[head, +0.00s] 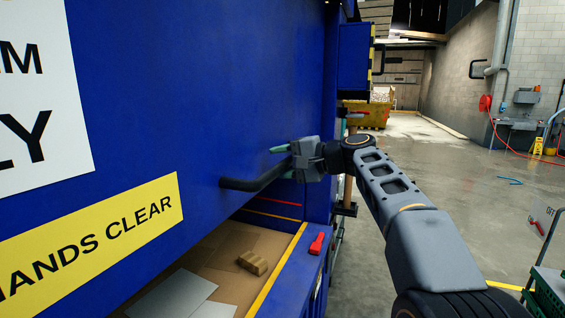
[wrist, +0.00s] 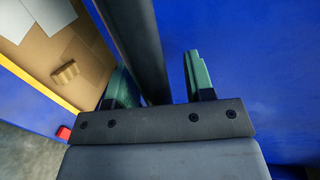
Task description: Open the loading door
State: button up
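The loading door (head: 215,100) is a large blue panel with a yellow "HANDS CLEAR" label, filling the left of the head view. Its lower edge stands above an opening, so the inside shows. A black bar handle (head: 255,179) sticks out from the door near its lower edge. My gripper (head: 283,160) is at the handle's outer end. In the wrist view, the black handle (wrist: 139,40) runs between my gripper's (wrist: 160,78) two green fingers. It lies close to the left finger, with a clear gap to the right finger. The gripper is open.
Below the door is a bay floor (head: 225,271) with cardboard, pale sheets and a small tan block (head: 253,263). A yellow-striped blue ledge edges it, with a red object (head: 317,244) on top. The concrete floor (head: 455,190) to the right is mostly open.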

jog(key=shift+s+d, duration=0.15)
jog(key=shift+d, duration=0.3)
jog(key=b+v, duration=0.2)
jog(key=v, duration=1.1)
jog(key=shift+b, duration=0.4)
jog(key=shift+r, duration=0.1)
jog(key=d+f+m+h, duration=0.15)
jog(key=f+h, duration=0.25)
jog(key=f, duration=0.5)
jog(key=d+f+m+h, duration=0.1)
jog(key=d+f+h, duration=0.15)
jog(key=f, duration=0.65)
jog(key=s+a+f+n+g+h, duration=0.2)
jog(key=s+a+f+n+h, duration=0.2)
jog(key=s+f, duration=1.3)
jog(key=shift+s+a+n+h, duration=0.2)
jog(key=shift+s+n+h, duration=0.95)
jog(key=shift+n+h, duration=0.7)
